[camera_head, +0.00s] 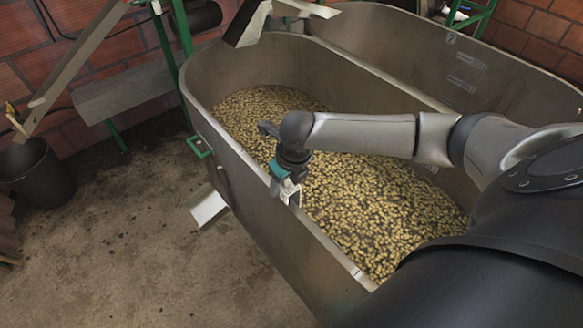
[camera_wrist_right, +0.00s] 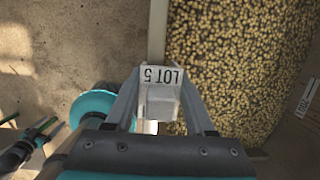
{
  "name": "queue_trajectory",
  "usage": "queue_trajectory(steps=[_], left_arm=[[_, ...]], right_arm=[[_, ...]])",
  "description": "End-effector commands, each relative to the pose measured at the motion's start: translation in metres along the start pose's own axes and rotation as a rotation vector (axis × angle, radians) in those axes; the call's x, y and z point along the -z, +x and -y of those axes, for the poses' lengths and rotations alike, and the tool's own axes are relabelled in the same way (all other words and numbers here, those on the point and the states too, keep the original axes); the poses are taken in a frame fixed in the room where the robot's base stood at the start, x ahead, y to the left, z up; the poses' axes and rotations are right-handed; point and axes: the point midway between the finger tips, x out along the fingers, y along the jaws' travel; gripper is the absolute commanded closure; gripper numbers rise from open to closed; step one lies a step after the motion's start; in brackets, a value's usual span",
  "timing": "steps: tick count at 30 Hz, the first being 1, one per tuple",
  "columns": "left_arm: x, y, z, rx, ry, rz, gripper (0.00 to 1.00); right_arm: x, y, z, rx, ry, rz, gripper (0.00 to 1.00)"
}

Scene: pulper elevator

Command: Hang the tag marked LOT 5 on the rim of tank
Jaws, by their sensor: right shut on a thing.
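The tank (camera_head: 215,135) is a long grey metal trough holding many pale yellow beans (camera_head: 350,195). My right gripper (camera_head: 289,190) is over the tank's near rim, pointing down. In the right wrist view, the gripper (camera_wrist_right: 162,105) is shut on a white tag marked LOT 5 (camera_wrist_right: 160,76). The lettering is upside down in that view. The tank's rim (camera_wrist_right: 157,35) runs up to the tag there, and the tag overlaps it. I cannot tell whether the tag is hooked on the rim or just above it.
A second metal tank (camera_head: 440,60) stands behind. A green bracket (camera_head: 199,147) and a metal spout (camera_head: 207,206) stick out from the near tank's side. A dark bucket (camera_head: 38,172) stands at the left.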

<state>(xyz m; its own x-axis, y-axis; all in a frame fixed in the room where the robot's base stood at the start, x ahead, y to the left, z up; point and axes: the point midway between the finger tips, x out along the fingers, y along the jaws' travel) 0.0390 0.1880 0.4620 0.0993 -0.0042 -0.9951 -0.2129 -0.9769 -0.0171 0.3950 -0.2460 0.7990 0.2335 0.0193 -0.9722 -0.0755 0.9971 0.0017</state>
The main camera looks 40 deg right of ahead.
Motion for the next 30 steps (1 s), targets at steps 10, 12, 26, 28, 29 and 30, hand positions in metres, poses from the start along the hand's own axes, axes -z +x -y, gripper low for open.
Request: queue_trajectory(steps=[10,12,26,28,29,30], left_arm=[[-0.001,0.011,0.001,0.001,-0.004,-0.003,0.11],[-0.001,0.013,0.002,0.003,-0.004,-0.004,0.11],[0.01,0.018,0.022,0.029,-0.004,-0.021,0.11],[0.011,0.018,0.022,0.029,-0.004,-0.023,0.11],[0.011,0.018,0.022,0.029,-0.004,-0.023,0.11],[0.011,0.018,0.022,0.029,-0.004,-0.023,0.11]], right_arm=[[0.005,0.02,-0.009,0.0,0.0,0.0,1.0],[0.006,0.025,-0.009,-0.001,0.0,0.001,1.0],[0.009,0.038,-0.009,-0.001,0.0,0.002,1.0],[0.009,0.038,-0.008,-0.001,0.0,0.002,1.0],[0.009,0.038,-0.008,-0.001,0.0,0.002,1.0],[0.009,0.038,-0.008,-0.001,0.0,0.002,1.0]])
